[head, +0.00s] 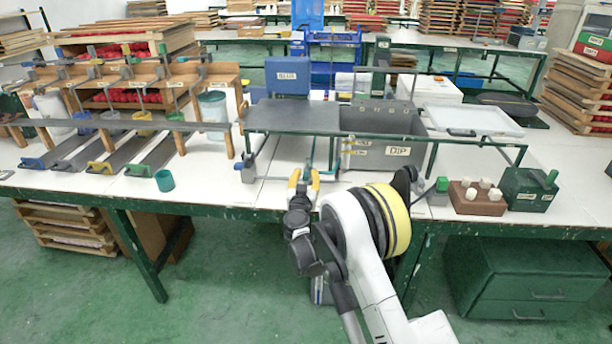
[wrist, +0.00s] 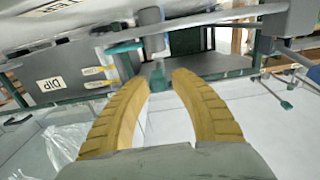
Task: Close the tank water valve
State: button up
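The grey dip tank (head: 420,152) with its DIP label stands on the table ahead of and to the right of my gripper (head: 304,177). It shows at the left in the wrist view (wrist: 72,82). A valve-like fitting with a teal end (wrist: 158,76) shows beyond and between my fingertips (wrist: 170,76). A second teal piece (wrist: 124,48) sits just above and left of it. My two yellow fingers are spread apart with nothing between them. They do not appear to touch the fitting. The valve's handle position is too small to tell.
A dark flat plate (head: 292,117) on a green frame stands left of the tank. A teal cup (head: 164,180) stands at left. A brown block with white knobs (head: 477,204) and a green box (head: 530,196) are at right.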

grip_shut()
jog(key=shift+d+n+y, duration=0.2)
jog(key=shift+n+y, duration=0.1)
jog(key=shift+y, duration=0.2)
jog(key=shift+d+n+y, duration=0.65)
jog(key=shift+n+y, duration=0.05)
jog(key=shift+y, duration=0.4)
jog(key=d+n+y, duration=0.1)
jog(key=n+g+y, duration=0.1)
jog(key=y, duration=0.1)
jog(key=shift+w+d+y, duration=0.3)
jog(key=shift+d, duration=0.1)
jog(key=n+g+y, duration=0.1)
jog(key=d+n+y, duration=0.1)
jog(key=y, duration=0.1)
jog(key=shift+w+d+n+g, duration=0.1)
jog(key=shift+w+n+g, duration=0.25)
jog(key=shift+n+g, duration=0.05)
jog(key=shift+w+d+n+g+y, duration=0.2)
jog(key=shift+n+g+y, duration=0.35)
jog(key=shift+y, duration=0.2)
jog(key=shift+w+d+n+g+y, duration=0.2)
jog(key=shift+n+g+y, duration=0.3)
jog(key=shift+y, duration=0.25)
